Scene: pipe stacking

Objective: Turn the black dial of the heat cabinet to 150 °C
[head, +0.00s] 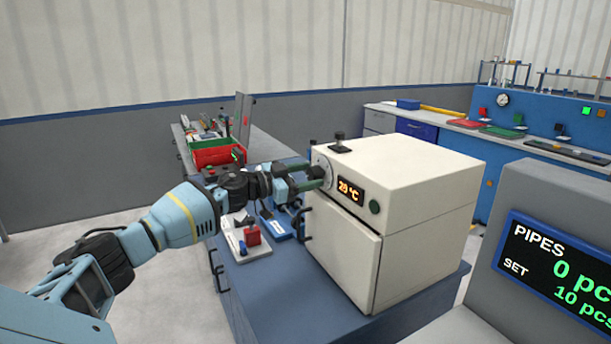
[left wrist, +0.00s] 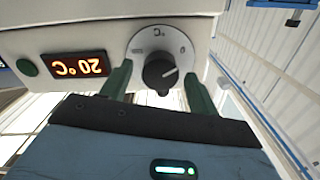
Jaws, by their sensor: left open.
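The white heat cabinet (head: 405,180) stands on a blue bench with its door shut. Its orange display (head: 350,190) reads 20 °C, and the display also shows upside down in the left wrist view (left wrist: 78,66). The black dial (left wrist: 160,73) sits on a pale round scale plate (left wrist: 176,45); its white pointer line shows, but the scale marks are too small to read. My left gripper (head: 322,178) is in front of the dial. Its two green fingers (left wrist: 158,88) are open, one on each side of the dial, with gaps visible. My right gripper is in neither view.
A dark green button (head: 375,207) is right of the display. A black knob (head: 339,140) stands on the cabinet top. A white tray (head: 247,250) with small red and blue parts lies left of the cabinet. A grey PIPES counter (head: 540,190) stands at the right front.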

